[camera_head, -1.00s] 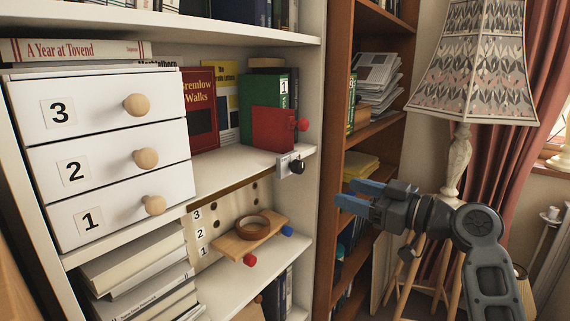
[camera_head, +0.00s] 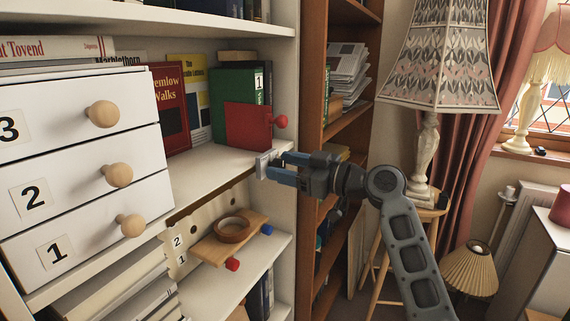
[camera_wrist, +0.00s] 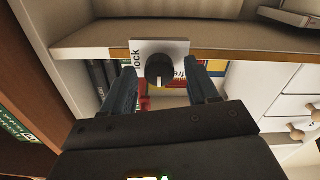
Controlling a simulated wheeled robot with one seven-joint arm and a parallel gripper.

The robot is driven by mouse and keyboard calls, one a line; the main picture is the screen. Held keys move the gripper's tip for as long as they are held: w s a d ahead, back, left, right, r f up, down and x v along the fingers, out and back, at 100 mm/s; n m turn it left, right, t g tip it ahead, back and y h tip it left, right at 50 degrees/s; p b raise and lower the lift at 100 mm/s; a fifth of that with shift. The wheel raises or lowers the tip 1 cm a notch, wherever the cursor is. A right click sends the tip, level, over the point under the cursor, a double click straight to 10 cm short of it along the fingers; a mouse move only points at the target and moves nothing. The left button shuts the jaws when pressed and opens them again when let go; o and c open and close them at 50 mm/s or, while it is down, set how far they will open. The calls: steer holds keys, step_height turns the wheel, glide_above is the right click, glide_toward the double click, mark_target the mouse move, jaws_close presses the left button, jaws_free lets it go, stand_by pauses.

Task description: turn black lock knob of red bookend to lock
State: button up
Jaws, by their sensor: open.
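The red bookend (camera_head: 248,126) stands on the white shelf against a green book, with a red knob (camera_head: 281,121) on its right. Below it, a pale lock plate (camera_head: 263,160) is fixed at the shelf's front edge. In the wrist view the black lock knob (camera_wrist: 160,68) sits on this plate, which is lettered "lock" on its left; the knob's white mark points down in the picture. My gripper (camera_head: 276,168) is open, with its blue fingers on either side of the knob. I cannot tell whether they touch it. The fingers hide the knob in the head view.
A wooden ledge (camera_head: 209,250) with a brown ring (camera_head: 232,230), a red knob and a blue knob is below the shelf. White numbered drawers (camera_head: 75,130) stand left. The brown bookcase (camera_head: 312,75) and a lamp (camera_head: 430,130) are right of the shelf.

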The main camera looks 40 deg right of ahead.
steer(key=shift+w, duration=0.15)
steer(key=shift+c, duration=0.2)
steer(key=c, duration=1)
